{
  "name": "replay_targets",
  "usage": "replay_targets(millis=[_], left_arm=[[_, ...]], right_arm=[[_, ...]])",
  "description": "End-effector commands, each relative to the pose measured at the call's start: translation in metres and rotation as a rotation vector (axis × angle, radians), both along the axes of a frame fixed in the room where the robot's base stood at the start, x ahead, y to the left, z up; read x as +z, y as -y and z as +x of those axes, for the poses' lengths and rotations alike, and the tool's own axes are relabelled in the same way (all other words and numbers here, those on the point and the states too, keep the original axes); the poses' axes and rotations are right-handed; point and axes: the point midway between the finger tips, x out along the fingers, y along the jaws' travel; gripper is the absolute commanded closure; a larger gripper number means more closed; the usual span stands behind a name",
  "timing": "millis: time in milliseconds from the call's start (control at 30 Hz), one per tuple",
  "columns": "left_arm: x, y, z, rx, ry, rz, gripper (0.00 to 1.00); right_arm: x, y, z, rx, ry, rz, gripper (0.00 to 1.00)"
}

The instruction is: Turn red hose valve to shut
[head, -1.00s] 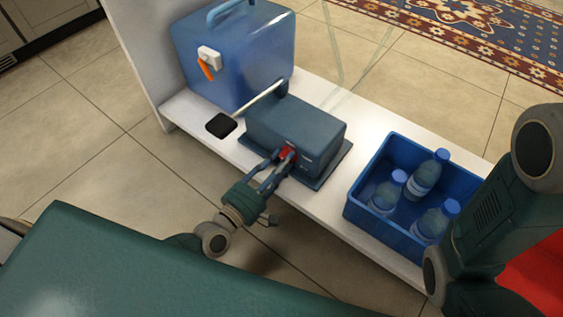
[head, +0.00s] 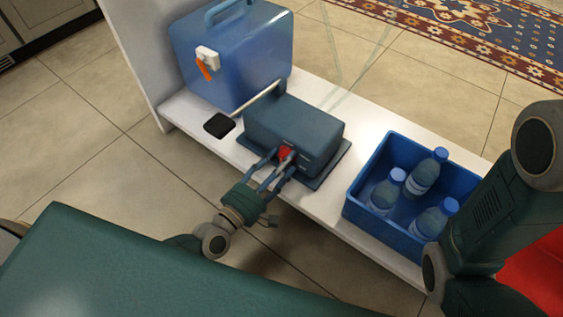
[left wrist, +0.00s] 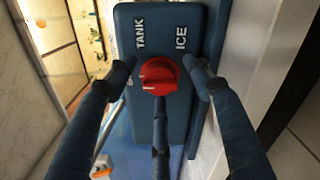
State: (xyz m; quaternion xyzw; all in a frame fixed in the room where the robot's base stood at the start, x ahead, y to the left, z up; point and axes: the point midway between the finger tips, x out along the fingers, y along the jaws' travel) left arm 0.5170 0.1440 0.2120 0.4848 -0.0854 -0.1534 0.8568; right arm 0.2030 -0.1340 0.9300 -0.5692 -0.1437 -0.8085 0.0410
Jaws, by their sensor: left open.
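The red valve knob (head: 285,153) sits on the front face of a dark blue box (head: 297,130) on the white shelf. In the left wrist view the red valve (left wrist: 160,76) shows close up, below the words TANK and ICE, with a small white mark near its lower left. My left gripper (head: 281,160) is open, with one finger on each side of the valve. In the left wrist view its fingertips (left wrist: 160,68) flank the knob, with small gaps seeming to show.
A blue cooler box (head: 240,60) with an orange-handled tap (head: 206,66) stands at the left. A black pad (head: 219,125) lies before it. A blue crate (head: 360,205) with bottles stands to the right on the white shelf (head: 330,210).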

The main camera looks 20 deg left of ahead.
Motion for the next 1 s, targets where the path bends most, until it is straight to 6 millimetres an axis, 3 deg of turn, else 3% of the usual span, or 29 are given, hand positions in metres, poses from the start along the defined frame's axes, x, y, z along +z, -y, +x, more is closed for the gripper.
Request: replay_targets(millis=[233,700,1000], left_arm=[[-0.001,-0.007,-0.015,0.002,-0.003,0.002,0.48],[-0.001,-0.036,-0.100,-0.002,-0.003,0.001,0.48],[0.000,-0.041,-0.113,-0.002,0.000,0.000,0.48]], right_arm=[[0.000,0.000,0.002,0.000,-0.006,0.002,1.00],[0.000,0.000,0.001,-0.001,-0.003,-0.001,1.00],[0.000,0.000,0.001,0.000,-0.002,0.000,1.00]])
